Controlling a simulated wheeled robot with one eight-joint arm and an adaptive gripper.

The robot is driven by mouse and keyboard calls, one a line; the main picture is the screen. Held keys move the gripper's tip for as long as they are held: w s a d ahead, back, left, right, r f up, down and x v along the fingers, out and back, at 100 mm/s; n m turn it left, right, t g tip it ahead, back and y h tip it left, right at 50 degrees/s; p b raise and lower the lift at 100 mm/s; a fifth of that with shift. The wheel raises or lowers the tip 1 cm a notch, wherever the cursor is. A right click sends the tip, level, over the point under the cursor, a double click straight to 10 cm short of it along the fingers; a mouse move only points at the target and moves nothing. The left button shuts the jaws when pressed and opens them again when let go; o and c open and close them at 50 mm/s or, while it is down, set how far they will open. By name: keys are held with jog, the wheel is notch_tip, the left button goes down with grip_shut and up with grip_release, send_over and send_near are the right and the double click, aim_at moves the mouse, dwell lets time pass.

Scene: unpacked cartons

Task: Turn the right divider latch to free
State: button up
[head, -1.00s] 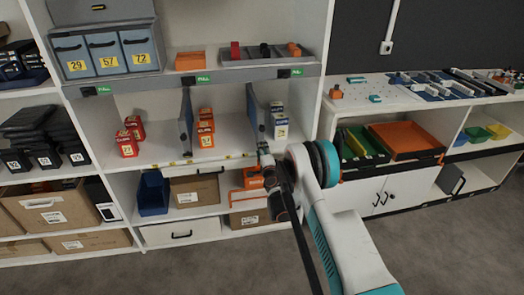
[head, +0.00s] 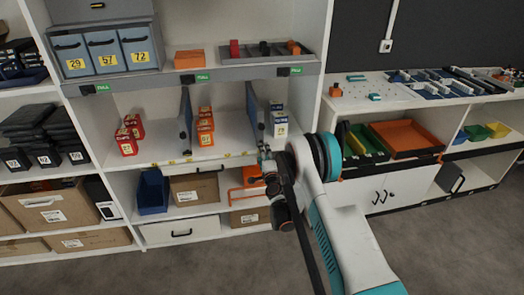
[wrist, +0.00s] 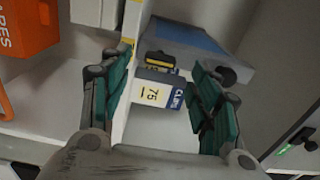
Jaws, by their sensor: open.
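The right divider (head: 253,108) is a thin blue-grey upright panel on the middle shelf, left of white and blue boxes (head: 279,121). In the wrist view a blue-grey panel (wrist: 190,42), likely this divider, shows beyond my fingers. A round dark knob (wrist: 226,75) sits at its right end; I cannot tell for sure that it is the latch. My gripper (wrist: 158,72) is open, its teal-padded fingers apart with nothing held. A white box marked 75 (wrist: 152,94) shows beyond the gap. In the head view my gripper (head: 265,158) is at the shelf's front edge, below the divider.
The left divider (head: 185,118) stands between red boxes (head: 127,141) and orange boxes (head: 205,126). A grey rail with green labels (head: 202,78) runs above. Below are a blue bin (head: 153,192) and cartons (head: 195,188). Open floor (head: 215,270) lies in front.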

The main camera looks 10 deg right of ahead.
jog(key=shift+s, duration=1.4)
jog(key=s+a+r+n+g+y, duration=0.1)
jog(key=s+a+r+n, duration=0.15)
jog(key=r, duration=0.55)
jog(key=s+a+r+n+g+y, duration=0.1)
jog(key=r+n, duration=0.2)
jog(key=r, duration=0.5)
jog(key=s+a+r+n+g+y, duration=0.1)
jog(key=a+r+n, duration=0.15)
jog(key=r, duration=0.55)
jog(key=s+r+n+g, duration=0.2)
jog(key=s+r+n, duration=0.1)
jog(key=s+r, duration=0.4)
jog(key=s+d+r+n+g, duration=0.1)
jog(key=s+n+g, duration=0.1)
jog(key=s, duration=0.9)
jog(key=s+d+r+n+g, duration=0.1)
jog(key=s+r+n, duration=0.1)
jog(key=s, duration=0.8)
jog(key=s+d+f+n+g+h, duration=0.1)
jog(key=s+d+f, duration=0.1)
jog(key=s, duration=0.7)
jog(key=s+d+f+n+g+h, duration=0.1)
jog(key=s+d+f+g+h, duration=0.1)
jog(key=s, duration=0.8)
jog(key=shift+s+d+f+n, duration=0.2)
jog(key=shift+f+n, duration=0.2)
jog(key=shift+f, duration=0.3)
